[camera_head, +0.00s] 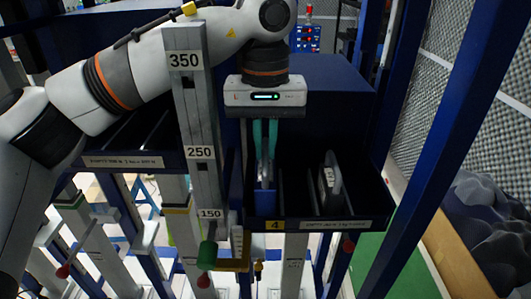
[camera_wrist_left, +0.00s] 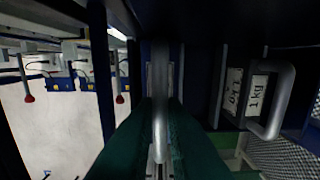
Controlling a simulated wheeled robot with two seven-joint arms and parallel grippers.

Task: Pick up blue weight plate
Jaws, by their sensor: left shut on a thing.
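My left gripper (camera_head: 265,150) reaches in from the left, pointing down into a dark slotted rack. Its teal fingers are shut on the upright grey handle of the blue weight plate (camera_head: 265,198). The blue plate stands on edge in the left slot; its lower part is hidden by the rack front. I cannot tell whether the plate is clear of the slot floor. My right gripper is not in view.
A second plate with a grey handle (camera_head: 333,182) stands in a slot to the right; the left wrist view shows its label reading 1 kg (camera_wrist_left: 257,95). A grey post (camera_head: 195,130) marked 350, 250 and 150 stands left of the gripper. Blue uprights (camera_head: 440,150) flank the right.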

